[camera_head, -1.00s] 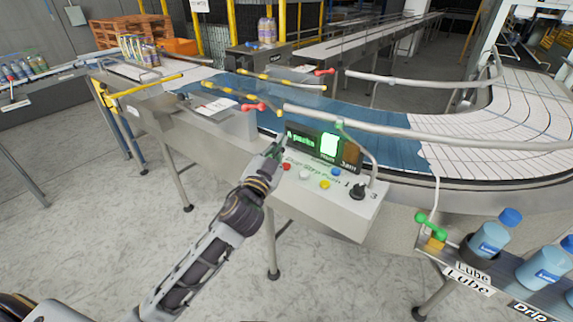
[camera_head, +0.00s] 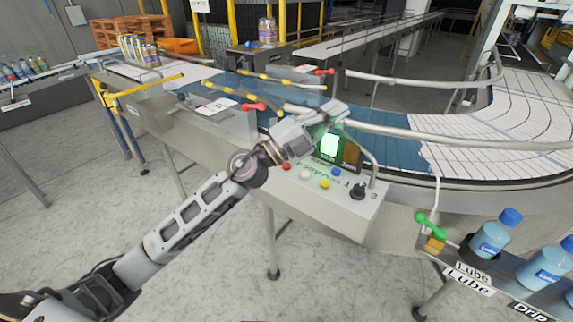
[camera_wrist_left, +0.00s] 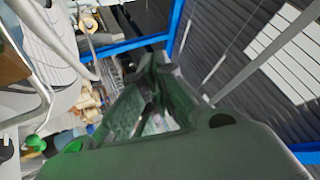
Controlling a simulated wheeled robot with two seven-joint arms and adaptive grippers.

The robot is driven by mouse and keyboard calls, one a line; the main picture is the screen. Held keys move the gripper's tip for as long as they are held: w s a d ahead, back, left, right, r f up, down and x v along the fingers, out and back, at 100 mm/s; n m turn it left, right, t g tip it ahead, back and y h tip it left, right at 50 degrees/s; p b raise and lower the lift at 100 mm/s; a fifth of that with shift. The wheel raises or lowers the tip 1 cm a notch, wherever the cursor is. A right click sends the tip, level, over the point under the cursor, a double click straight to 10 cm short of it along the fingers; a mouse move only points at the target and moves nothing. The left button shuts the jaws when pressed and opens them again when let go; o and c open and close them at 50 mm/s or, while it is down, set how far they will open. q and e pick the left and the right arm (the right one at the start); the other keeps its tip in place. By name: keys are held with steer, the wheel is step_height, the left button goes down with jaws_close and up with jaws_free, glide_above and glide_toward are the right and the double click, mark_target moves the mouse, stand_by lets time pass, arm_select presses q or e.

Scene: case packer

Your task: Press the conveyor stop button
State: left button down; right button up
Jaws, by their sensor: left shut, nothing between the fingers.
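The control panel (camera_head: 345,205) stands beside the conveyor, with a red button (camera_head: 286,166), a white button (camera_head: 305,174), a yellow button (camera_head: 325,184), a blue button (camera_head: 336,171) and a black knob (camera_head: 358,191). The lettering above them is partly covered; "Stop" and "Push" show. My left arm crosses the panel's left end. My left gripper (camera_head: 335,108) is above and behind the buttons, near the lit display (camera_head: 330,145), apart from the red button. In the left wrist view its green fingers (camera_wrist_left: 158,65) are shut and empty. My right gripper is not in view.
The blue and white conveyor belt (camera_head: 395,148) runs behind the panel, with a grey guide rail (camera_head: 430,133) along it. A curved grey bar (camera_head: 365,150) rises beside the display. Blue bottles (camera_head: 495,235) stand on a shelf at the right.

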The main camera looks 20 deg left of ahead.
arm_select(q)
step_height(320, 180, down, 6)
steer(key=w+m+g+y, duration=0.2)
steer(key=m+g+y, duration=0.2)
steer(key=m+g, duration=0.5)
steer(key=w+a+f+y, duration=0.1)
steer(key=w+a+y, duration=0.1)
steer(key=a+y, duration=0.2)
steer(key=w+a+f+n+t+y, duration=0.1)
steer(key=w+a+y, duration=0.2)
steer(key=a, duration=0.6)
steer(key=shift+a+f+y, duration=0.15)
steer(key=shift+f+y, duration=0.25)
steer(key=shift+y, duration=0.4)
steer(key=shift+f, duration=0.2)
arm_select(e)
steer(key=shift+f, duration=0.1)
arm_select(q)
steer(key=b, duration=0.3)
glide_above(286, 166)
steer(key=w+a, duration=0.1)
steer(key=shift+w+f, duration=0.2)
steer(key=shift+f, duration=2.8)
steer(key=shift+f+b, duration=1)
steer(key=shift+f, duration=0.2)
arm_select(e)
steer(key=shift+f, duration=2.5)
